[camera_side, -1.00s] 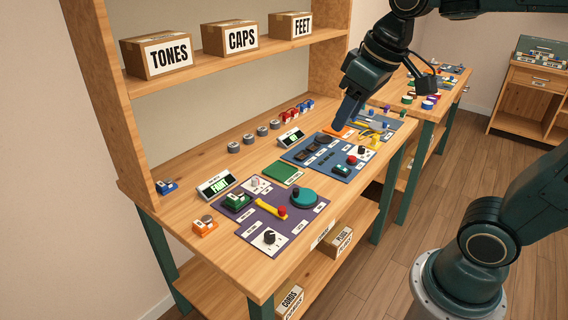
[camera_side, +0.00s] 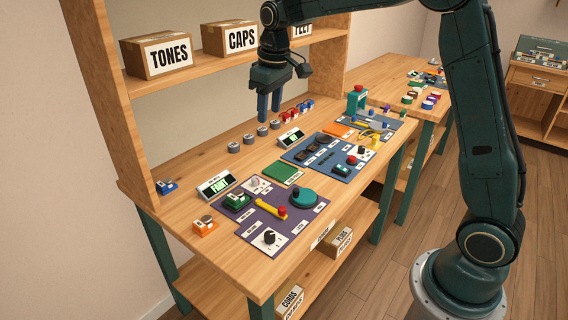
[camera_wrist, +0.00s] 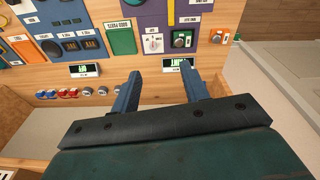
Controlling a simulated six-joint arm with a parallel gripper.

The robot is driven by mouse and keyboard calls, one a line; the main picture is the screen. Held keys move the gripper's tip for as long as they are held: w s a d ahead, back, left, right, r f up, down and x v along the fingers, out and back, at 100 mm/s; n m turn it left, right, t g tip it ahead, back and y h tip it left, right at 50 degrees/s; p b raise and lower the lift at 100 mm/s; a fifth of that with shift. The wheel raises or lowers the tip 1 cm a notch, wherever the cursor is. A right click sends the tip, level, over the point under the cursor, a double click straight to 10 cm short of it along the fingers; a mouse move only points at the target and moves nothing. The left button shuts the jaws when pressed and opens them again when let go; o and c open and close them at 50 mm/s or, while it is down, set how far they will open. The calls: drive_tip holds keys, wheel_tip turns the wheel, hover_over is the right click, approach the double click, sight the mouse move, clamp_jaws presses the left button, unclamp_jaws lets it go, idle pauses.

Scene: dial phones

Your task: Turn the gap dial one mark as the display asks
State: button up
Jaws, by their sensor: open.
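My gripper (camera_side: 269,116) is open and empty, fingers pointing down above the back of the bench near the grey knobs; it also shows in the wrist view (camera_wrist: 161,76). On the purple panel (camera_side: 245,217), a dial with a pale knob (camera_side: 254,183) sits at the back and a dial with a black knob (camera_side: 269,237) at the front. The pale dial shows in the wrist view (camera_wrist: 152,42). A lit display (camera_side: 216,185) stands behind the purple panel, also in the wrist view (camera_wrist: 177,64). I cannot read its text surely, nor tell which dial is the gap dial.
A blue panel (camera_side: 315,165) with black parts and another black-knobbed dial (camera_side: 362,151) lies to the right, with a second display (camera_side: 290,137) behind it. A green pad (camera_side: 282,172) lies between. Grey knobs (camera_side: 248,138) line the back. A shelf (camera_side: 190,75) with boxes overhangs.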

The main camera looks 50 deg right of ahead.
drive_tip(key=g, duration=0.2)
hover_over(255, 178)
wheel_tip(255, 178, down, 12)
drive_tip(key=shift+d+n, duration=0.1)
drive_tip(key=shift+n, duration=0.3)
wheel_tip(255, 178, down, 14)
drive_tip(key=shift+r, duration=0.15)
drive_tip(key=shift+c, duration=0.3)
clamp_jaws()
